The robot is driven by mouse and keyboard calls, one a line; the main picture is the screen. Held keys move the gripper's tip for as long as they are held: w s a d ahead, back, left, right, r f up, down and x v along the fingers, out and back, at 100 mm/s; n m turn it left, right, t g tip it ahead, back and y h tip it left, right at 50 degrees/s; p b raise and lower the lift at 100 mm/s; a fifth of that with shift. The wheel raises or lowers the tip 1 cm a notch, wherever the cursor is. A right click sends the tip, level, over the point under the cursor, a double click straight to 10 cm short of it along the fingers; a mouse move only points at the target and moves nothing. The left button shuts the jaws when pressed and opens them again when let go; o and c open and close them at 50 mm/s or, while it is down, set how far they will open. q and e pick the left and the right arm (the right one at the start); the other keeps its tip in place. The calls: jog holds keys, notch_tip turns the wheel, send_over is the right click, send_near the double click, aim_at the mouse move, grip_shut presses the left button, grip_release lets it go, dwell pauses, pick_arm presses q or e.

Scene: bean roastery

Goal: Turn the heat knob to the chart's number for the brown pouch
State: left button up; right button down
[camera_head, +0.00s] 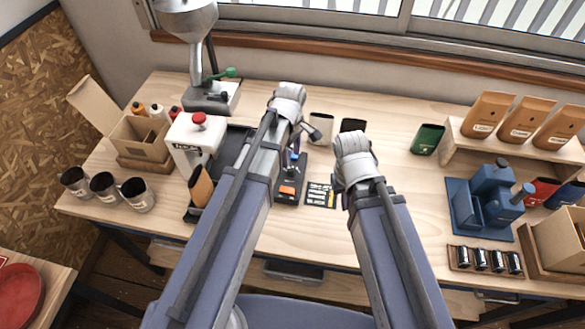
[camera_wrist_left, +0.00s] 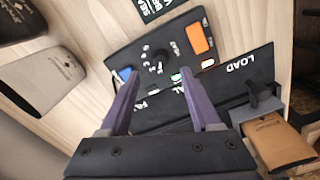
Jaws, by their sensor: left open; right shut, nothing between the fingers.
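My left gripper (camera_wrist_left: 158,74) is open, its two purple fingers apart above the black control panel (camera_wrist_left: 125,52). The dark heat knob (camera_wrist_left: 158,66) shows between and just beyond the fingertips, with small markings around it; nothing is gripped. Its pointer direction is too small to read. In the head view the panel's orange switch (camera_head: 287,190) shows and the black chart (camera_head: 321,195) lies right of it. The chart is partly cut off in the left wrist view (camera_wrist_left: 155,8); its numbers are not legible. A brown pouch (camera_head: 201,186) stands left of my left arm. My right gripper is hidden beneath its arm.
A blue machine (camera_head: 488,196) and a shelf of brown bags (camera_head: 524,119) are at the right. Metal cups (camera_head: 104,187) stand at the left. Table between right arm and blue machine is clear.

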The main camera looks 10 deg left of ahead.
aim_at(291, 169)
pick_arm(q)
notch_tip(291, 169, down, 6)
jog(key=b, duration=0.5)
jog(key=shift+f+b, duration=0.25)
jog(key=shift+b, duration=0.15)
pick_arm(e)
notch_tip(291, 169, down, 6)
jog(key=shift+f, duration=0.25)
pick_arm(q)
grip_shut()
